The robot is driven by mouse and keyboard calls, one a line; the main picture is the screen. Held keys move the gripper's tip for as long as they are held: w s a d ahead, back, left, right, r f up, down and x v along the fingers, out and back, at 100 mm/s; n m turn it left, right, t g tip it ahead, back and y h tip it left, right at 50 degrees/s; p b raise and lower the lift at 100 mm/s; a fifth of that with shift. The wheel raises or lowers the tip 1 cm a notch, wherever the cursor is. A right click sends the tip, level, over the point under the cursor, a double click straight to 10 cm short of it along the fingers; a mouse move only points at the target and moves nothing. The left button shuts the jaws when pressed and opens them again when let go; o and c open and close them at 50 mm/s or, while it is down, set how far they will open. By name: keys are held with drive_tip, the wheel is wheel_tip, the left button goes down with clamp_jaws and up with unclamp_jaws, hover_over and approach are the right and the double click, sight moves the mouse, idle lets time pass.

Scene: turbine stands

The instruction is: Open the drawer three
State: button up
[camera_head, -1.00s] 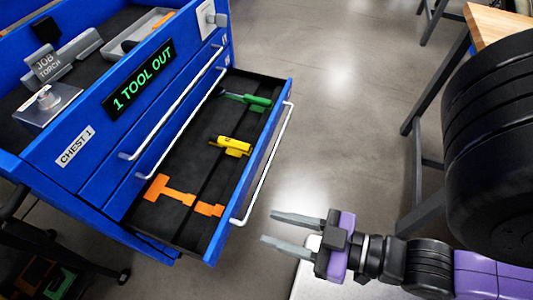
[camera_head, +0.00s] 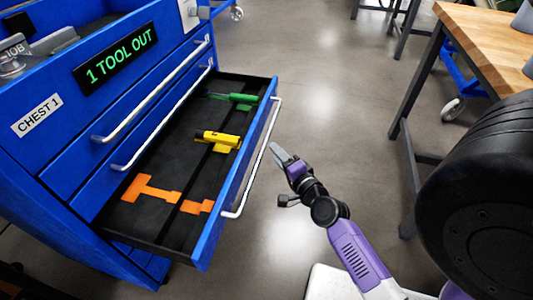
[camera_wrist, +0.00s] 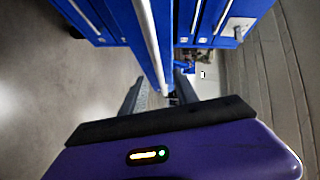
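The blue chest labelled CHEST 1 (camera_head: 37,115) stands at the left. Its third drawer (camera_head: 232,192), below two closed ones, is pulled well out. In it lie a green-handled tool (camera_head: 243,98), a yellow tool (camera_head: 217,138) and a flat orange shape (camera_head: 165,193). The drawer's silver handle (camera_head: 258,160) runs along its front. My gripper (camera_head: 280,153) is close to the outer side of this handle. In the wrist view, its two fingers (camera_wrist: 160,95) are spread and the handle bar (camera_wrist: 150,45) runs between them. I cannot tell whether they touch it.
The upper two drawers have silver handles (camera_head: 150,97) and are shut. A sign (camera_head: 115,57) reads "1 TOOL OUT". A wood-topped table (camera_head: 480,35) with dark legs stands at the right.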

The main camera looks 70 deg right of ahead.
sight(265, 142)
drive_tip(key=shift+m, duration=0.3)
drive_tip(key=x, duration=0.7)
drive_tip(key=shift+w+f, duration=0.35)
drive_tip(key=shift+w, duration=0.1)
clamp_jaws()
drive_tip(key=shift+s, duration=0.1)
idle(0.8)
